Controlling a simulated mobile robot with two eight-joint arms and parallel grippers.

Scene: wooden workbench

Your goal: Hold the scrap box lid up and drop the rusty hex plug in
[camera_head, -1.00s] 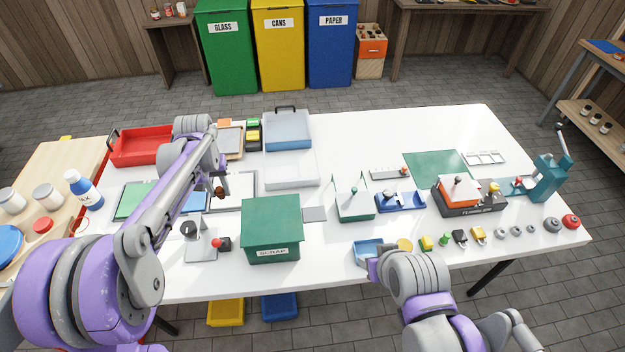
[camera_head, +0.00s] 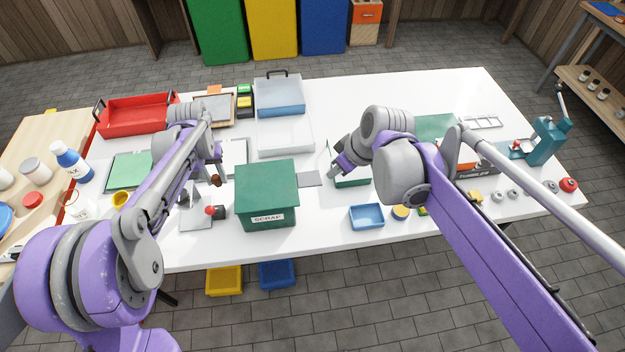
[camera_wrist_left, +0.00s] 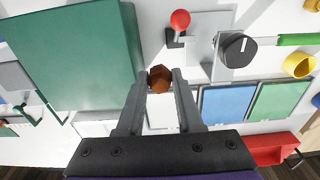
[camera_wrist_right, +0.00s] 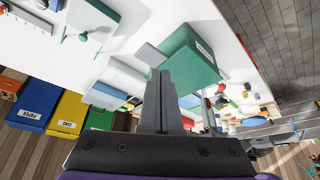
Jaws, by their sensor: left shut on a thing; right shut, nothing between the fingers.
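The green scrap box (camera_head: 266,196) stands on the white bench, with its lid down and a SCRAP label on its front. The box also shows in the left wrist view (camera_wrist_left: 75,60) and the right wrist view (camera_wrist_right: 190,55). My left gripper (camera_wrist_left: 160,78) is shut on the rusty hex plug (camera_wrist_left: 161,79), held to the left of the box in the head view; the plug shows there as a small brown piece (camera_head: 215,180). My right gripper (camera_head: 335,173) is shut and empty, to the right of the box, apart from it. In the right wrist view its fingers (camera_wrist_right: 158,78) are together.
A red-knobbed device (camera_head: 197,217) stands left of the box. A clear-sided bin (camera_head: 285,138) is behind.

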